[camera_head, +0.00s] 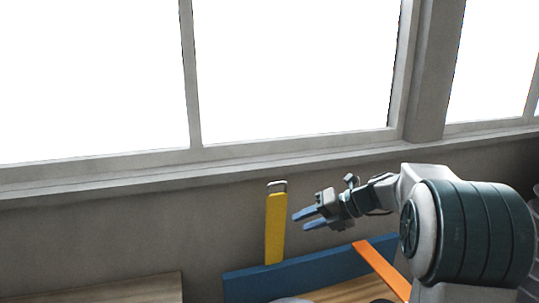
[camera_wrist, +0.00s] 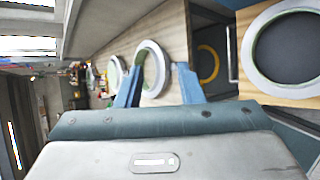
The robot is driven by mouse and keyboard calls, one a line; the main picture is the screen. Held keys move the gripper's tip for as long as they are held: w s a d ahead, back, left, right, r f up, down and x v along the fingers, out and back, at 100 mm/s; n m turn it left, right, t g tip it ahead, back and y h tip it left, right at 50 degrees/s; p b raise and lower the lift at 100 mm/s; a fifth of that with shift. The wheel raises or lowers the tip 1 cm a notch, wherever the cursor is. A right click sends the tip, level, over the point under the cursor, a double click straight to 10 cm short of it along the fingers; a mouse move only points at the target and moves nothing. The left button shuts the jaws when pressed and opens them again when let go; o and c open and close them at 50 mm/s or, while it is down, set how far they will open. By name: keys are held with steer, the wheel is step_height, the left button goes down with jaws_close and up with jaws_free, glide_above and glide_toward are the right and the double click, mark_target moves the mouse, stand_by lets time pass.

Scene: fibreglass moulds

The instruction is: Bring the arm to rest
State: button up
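My gripper (camera_head: 299,221) is held up at the end of my bent arm, in front of the grey wall below the window. Its two blue fingers point left and stand apart with a gap between them. In the wrist view my gripper (camera_wrist: 160,70) also shows its fingers spread, with nothing gripped. A round pale rim (camera_wrist: 140,62) shows behind the gap, beyond the fingertips. In the head view the fingertips are just right of a yellow upright bar (camera_head: 275,230); whether they are near it in depth I cannot tell.
A blue panel (camera_head: 245,284) and an orange strip (camera_head: 381,268) lie below the gripper. A wooden surface (camera_head: 95,288) is at lower left. The wrist view shows a large round mould (camera_wrist: 293,47), a yellow ring (camera_wrist: 208,64) in a dark area, and blurred clutter at left.

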steer(key=s+d+f+n+h+b, duration=0.1)
steer(key=s+f+n+h, duration=0.2)
steer(key=s+n, duration=0.7)
steer(key=s+d+f+n+h+b, duration=0.2)
steer(key=s+f+n+h, duration=0.1)
steer(key=s+n, duration=0.7)
steer(key=s+d+f+n+h+b, duration=0.1)
steer(key=s+d+f+n+h, duration=0.1)
steer(key=s+n, duration=0.8)
steer(key=f+n+h, duration=0.1)
steer(key=n+h, duration=0.1)
steer(key=n, duration=0.3)
steer(key=shift+f+n+h+b, duration=0.25)
steer(key=shift+n+h+b, duration=0.05)
steer(key=shift+h, duration=0.1)
